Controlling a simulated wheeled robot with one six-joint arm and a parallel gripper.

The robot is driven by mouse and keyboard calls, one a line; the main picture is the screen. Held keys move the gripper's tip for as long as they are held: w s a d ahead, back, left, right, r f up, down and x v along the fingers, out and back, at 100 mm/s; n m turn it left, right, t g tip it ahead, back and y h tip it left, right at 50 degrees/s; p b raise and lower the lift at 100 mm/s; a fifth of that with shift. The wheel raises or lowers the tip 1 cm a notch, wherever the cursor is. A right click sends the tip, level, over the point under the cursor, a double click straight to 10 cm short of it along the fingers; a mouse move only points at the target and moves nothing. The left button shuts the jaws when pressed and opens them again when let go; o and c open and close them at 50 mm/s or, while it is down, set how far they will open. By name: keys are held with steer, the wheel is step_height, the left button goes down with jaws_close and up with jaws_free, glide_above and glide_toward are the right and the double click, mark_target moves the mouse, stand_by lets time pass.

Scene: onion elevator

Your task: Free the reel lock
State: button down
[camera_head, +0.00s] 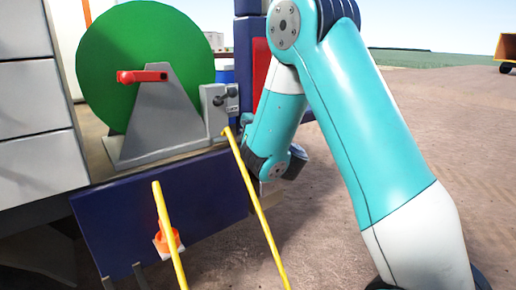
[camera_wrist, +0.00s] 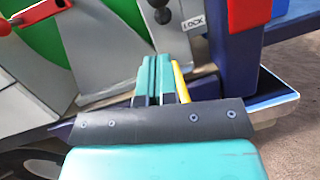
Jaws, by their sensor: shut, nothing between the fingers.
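The reel (camera_head: 140,60) is a large green disc on a grey stand (camera_head: 165,118), with a red crank handle (camera_head: 143,76) at its hub. The reel lock (camera_head: 218,104) is a small grey block at the stand's right. In the wrist view a dark round-ended lever (camera_wrist: 161,14) sits on a grey plate, beside a white label reading LOCK (camera_wrist: 193,23). My gripper (camera_wrist: 156,62) is shut and empty, its teal fingertips just below the lever and apparently apart from it. In the head view my wrist hides most of the gripper, right of and below the lock.
Yellow rails (camera_head: 258,205) rise in front of the dark blue panel (camera_head: 200,195); one passes close beside my fingers. A blue post with a red panel (camera_head: 261,68) stands right of the lock. Open dirt ground lies at the right.

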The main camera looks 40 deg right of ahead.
steer(key=b+v, duration=0.2)
steer(key=v, duration=0.3)
steer(key=shift+r, duration=0.15)
stand_by(0.3)
